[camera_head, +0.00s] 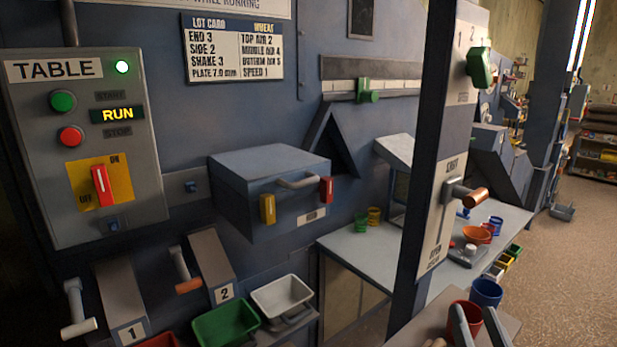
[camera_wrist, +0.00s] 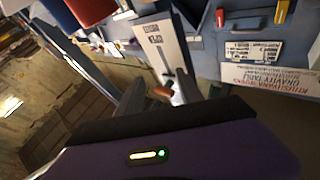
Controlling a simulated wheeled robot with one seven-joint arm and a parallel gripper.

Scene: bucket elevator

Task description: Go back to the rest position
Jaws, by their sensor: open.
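My gripper (camera_head: 474,312) shows at the bottom right of the head view as two grey fingers, apart, with nothing held between them. It is in front of a red cup (camera_head: 459,318) and a blue cup (camera_head: 486,292). In the wrist view, my gripper (camera_wrist: 158,92) shows two grey fingers spread apart. Beyond them is a pale labelled plate (camera_wrist: 160,45) with an orange-brown handle (camera_wrist: 162,92). I cannot tell whether a finger touches that handle. In the head view, the post's copper-coloured lever handle (camera_head: 475,197) stands clear above my gripper.
A dark post (camera_head: 412,250) rises left of my gripper. The TABLE panel (camera_head: 85,150) shows RUN lit and a green lamp. A green bin (camera_head: 226,324) and a white bin (camera_head: 282,296) stand lower left. Open floor (camera_head: 575,260) lies at right.

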